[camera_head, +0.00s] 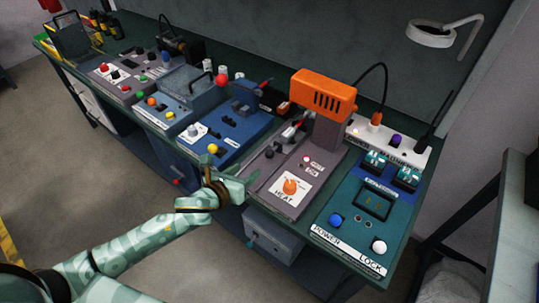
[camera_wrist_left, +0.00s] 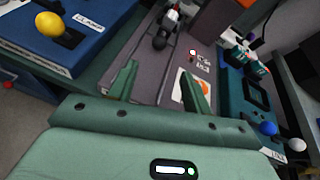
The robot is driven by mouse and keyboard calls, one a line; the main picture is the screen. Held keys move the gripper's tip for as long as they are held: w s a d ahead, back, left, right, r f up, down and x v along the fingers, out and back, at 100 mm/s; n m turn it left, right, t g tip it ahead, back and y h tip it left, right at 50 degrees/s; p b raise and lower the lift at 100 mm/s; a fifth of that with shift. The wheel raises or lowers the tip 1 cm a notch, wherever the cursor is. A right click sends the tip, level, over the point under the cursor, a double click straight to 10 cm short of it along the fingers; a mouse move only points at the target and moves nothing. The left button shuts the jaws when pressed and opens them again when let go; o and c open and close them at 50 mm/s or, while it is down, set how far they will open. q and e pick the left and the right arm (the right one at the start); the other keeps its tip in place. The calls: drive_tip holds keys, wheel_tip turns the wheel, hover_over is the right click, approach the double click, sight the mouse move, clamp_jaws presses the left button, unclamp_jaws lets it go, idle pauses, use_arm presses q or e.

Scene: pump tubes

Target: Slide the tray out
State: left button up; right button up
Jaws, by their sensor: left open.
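A grey heating station (camera_head: 290,188) has a HEAT label and an orange knob (camera_head: 290,186). A narrow grey strip with rails, which looks like the tray (camera_head: 258,162), runs along its left side, with a dark knob (camera_wrist_left: 160,42) on it. A red and silver part (camera_wrist_left: 172,14) is behind the knob. My left gripper (camera_head: 236,180) is open at the bench's front edge, just in front of the strip. In the left wrist view, its two fingers (camera_wrist_left: 160,78) are apart over the station's front, with nothing between them. I cannot tell whether they touch it. My right gripper is not visible.
An orange head (camera_head: 323,92) rises behind the station. A blue station with a yellow ball knob (camera_head: 212,149) stands left. A teal station with POWER and LOCK buttons (camera_head: 358,222) stands right. A grey drawer box (camera_head: 273,237) is below the bench. Open floor is in front.

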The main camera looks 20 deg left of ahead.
sight(267, 156)
use_arm(q)
drive_tip(key=b+x, duration=0.4)
drive_tip(key=x, duration=0.9)
drive_tip(key=shift+f, duration=0.1)
drive_tip(key=shift+w, duration=0.35)
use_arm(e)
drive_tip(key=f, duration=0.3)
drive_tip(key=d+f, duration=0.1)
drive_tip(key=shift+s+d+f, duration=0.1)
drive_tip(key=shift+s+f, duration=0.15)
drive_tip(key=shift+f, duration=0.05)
